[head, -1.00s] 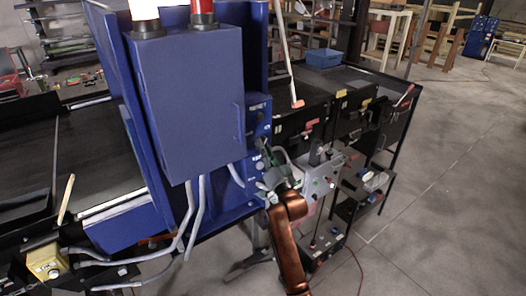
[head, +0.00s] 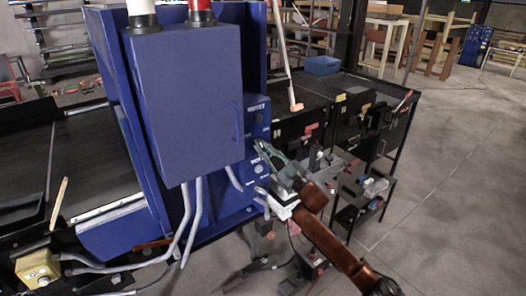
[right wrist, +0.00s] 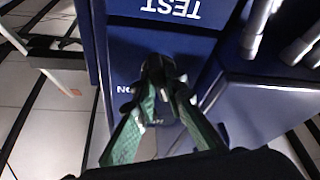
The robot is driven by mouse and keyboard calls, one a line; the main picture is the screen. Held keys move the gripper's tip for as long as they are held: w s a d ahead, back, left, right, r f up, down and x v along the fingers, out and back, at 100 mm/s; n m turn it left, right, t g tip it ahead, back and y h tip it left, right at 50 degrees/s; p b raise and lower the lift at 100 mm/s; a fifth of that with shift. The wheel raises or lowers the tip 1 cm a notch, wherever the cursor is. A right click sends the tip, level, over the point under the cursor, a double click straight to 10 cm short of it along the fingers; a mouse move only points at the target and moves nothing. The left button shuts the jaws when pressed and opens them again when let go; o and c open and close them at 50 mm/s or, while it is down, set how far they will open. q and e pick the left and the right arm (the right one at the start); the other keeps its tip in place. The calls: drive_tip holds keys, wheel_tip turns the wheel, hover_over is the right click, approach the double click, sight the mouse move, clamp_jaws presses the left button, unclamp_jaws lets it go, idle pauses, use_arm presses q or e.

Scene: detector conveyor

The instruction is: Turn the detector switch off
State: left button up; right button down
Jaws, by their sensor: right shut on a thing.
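The detector switch (right wrist: 157,66) is a small dark knob on a blue box face in the right wrist view. In the head view, my right gripper (head: 264,152) reaches the lower blue control box (head: 252,185) on the side of the blue cabinet (head: 188,105); the switch itself is hidden there. My left gripper is not in view.
Grey conduits (head: 190,222) run below the cabinet. A lever with an orange tip (head: 297,107) hangs behind my right gripper. A yellow button box (head: 38,268) is at lower left. A black cart (head: 372,190) stands on the right, with open floor beyond it.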

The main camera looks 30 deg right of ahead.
drive_tip(key=shift+d+r+n+g+y, duration=0.1)
drive_tip(key=shift+n+g+y, duration=0.4)
drive_tip(key=shift+n, duration=0.8)
drive_tip(key=shift+n+g+y, duration=0.3)
drive_tip(key=shift+n+y, duration=0.3)
drive_tip(key=shift+n, duration=0.7)
drive_tip(key=c, duration=2)
unclamp_jaws()
drive_tip(key=shift+o, duration=0.2)
drive_tip(key=shift+s, duration=0.1)
drive_tip(key=shift+s+d+f, duration=0.15)
drive_tip(key=shift+s+f, duration=0.05)
drive_tip(key=shift+s, duration=0.05)
drive_tip(key=v, duration=1.1)
drive_tip(key=shift+s, duration=0.1)
